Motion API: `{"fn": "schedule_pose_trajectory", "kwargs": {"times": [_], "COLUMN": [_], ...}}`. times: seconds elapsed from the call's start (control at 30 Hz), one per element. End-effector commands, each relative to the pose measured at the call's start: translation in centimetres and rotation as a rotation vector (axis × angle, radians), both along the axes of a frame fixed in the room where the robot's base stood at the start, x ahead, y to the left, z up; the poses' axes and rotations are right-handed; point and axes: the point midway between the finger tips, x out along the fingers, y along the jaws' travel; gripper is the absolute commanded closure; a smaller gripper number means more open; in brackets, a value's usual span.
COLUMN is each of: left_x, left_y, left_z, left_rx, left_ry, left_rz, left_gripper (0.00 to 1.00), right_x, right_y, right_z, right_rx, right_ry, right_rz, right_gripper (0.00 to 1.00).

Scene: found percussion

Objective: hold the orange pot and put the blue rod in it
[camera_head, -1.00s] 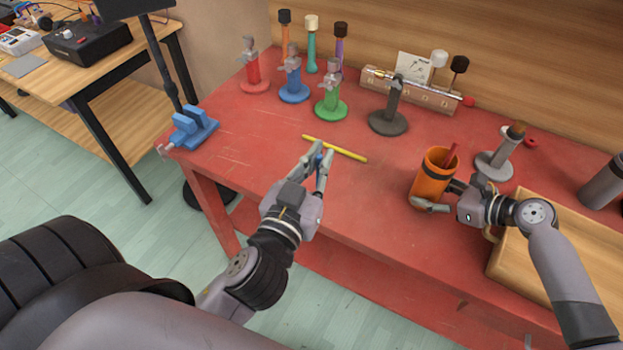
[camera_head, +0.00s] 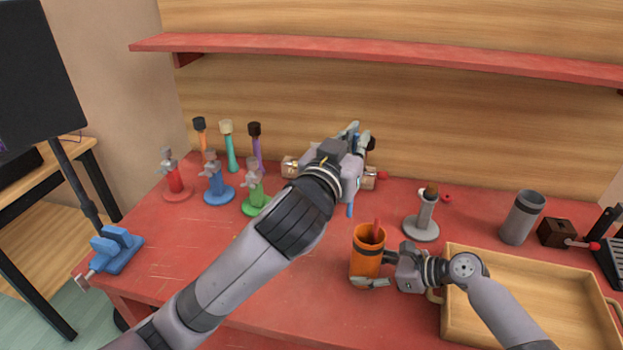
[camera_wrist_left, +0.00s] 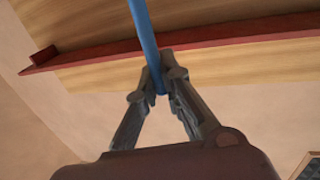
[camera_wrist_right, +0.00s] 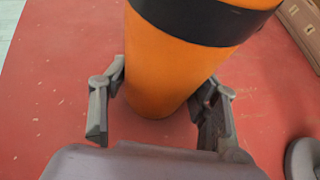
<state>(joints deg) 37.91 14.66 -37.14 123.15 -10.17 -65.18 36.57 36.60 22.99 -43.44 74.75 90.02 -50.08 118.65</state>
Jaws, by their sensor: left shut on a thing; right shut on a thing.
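My left gripper (camera_head: 356,138) is raised and shut on the blue rod (camera_head: 350,210). The rod's lower end shows just above and left of the pot's rim in the head view. The left wrist view shows the rod (camera_wrist_left: 144,40) between the fingertips (camera_wrist_left: 160,88).
A wooden tray (camera_head: 540,262) lies right of the pot, a grey stand (camera_head: 422,220) behind it. Red, blue and green stands (camera_head: 217,186) and upright mallets (camera_head: 229,145) are at the left. A blue vise (camera_head: 117,250) sits at the left edge. A shelf (camera_head: 380,53) crosses the wall.

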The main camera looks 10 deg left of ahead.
Motion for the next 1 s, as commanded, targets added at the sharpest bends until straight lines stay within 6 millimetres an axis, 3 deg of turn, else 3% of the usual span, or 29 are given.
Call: {"fn": "schedule_pose_trajectory", "kwargs": {"times": [0.03, 0.2, 0.37, 1.0], "left_x": [0.2, 0.2, 0.1, 0.1], "left_y": [-1.2, -4.0, -4.8, -4.8], "left_z": [1.5, 4.2, 4.8, -1.3], "left_rx": [-0.001, 0.0, -0.001, 0.002], "left_ry": [-0.007, -0.004, 0.001, 0.008], "left_rz": [-0.035, -0.124, -0.154, -0.152], "left_gripper": [1.0, 1.0, 1.0, 1.0], "right_x": [0.0, 0.0, 0.0, 0.0], "right_y": [-0.1, -0.1, -0.1, 0.0], "right_z": [-0.1, -0.1, -0.1, -0.1], "right_rx": [-0.001, -0.001, -0.002, -0.001], "right_ry": [0.001, 0.001, 0.001, 0.001], "right_rz": [-0.001, -0.001, -0.001, 0.0], "right_gripper": [0.6, 0.6, 0.6, 0.59]}}
